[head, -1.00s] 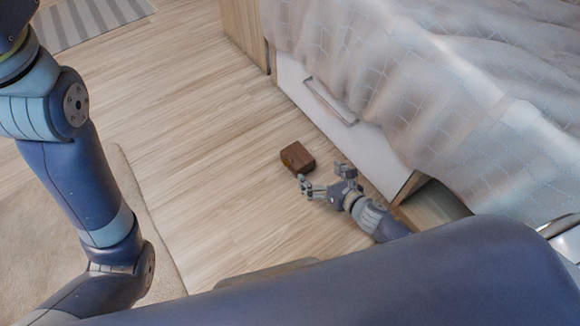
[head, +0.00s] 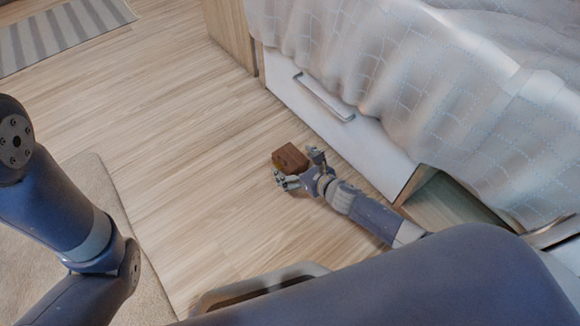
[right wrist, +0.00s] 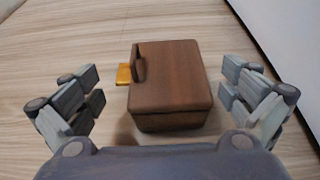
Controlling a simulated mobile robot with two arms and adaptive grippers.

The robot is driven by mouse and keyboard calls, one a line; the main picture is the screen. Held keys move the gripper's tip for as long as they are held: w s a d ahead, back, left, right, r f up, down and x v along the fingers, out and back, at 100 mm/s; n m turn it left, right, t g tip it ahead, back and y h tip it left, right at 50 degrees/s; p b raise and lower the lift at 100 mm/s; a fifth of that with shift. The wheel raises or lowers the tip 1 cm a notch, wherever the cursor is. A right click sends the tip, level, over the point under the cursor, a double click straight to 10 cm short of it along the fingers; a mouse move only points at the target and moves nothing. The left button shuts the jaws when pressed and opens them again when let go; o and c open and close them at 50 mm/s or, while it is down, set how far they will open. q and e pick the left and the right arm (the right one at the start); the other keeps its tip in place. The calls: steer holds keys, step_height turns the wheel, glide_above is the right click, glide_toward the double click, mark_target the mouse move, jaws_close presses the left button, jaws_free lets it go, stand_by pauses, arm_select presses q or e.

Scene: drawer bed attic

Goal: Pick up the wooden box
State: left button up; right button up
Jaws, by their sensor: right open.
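The wooden box (head: 291,158) is small and dark brown and sits on the wood floor in front of the bed drawer. In the right wrist view the box (right wrist: 172,85) lies between the spread fingers, with a yellow piece (right wrist: 124,75) at its left side. My right gripper (head: 298,168) is open, with its fingertips around the near part of the box. In the right wrist view the fingers of my right gripper (right wrist: 165,95) stand apart from the box, with a gap on each side. My left arm shows at the left, but its gripper is out of view.
The bed drawer front (head: 335,115) with its metal handle (head: 323,97) stands just right of the box. An open compartment (head: 445,200) is under the bed. A beige rug (head: 85,190) and a striped mat (head: 60,38) lie at left. The floor left of the box is clear.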

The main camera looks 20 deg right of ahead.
steer(key=shift+b+x, duration=0.55)
steer(key=shift+x, duration=0.85)
steer(key=c, duration=1.2)
steer(key=shift+r, duration=0.25)
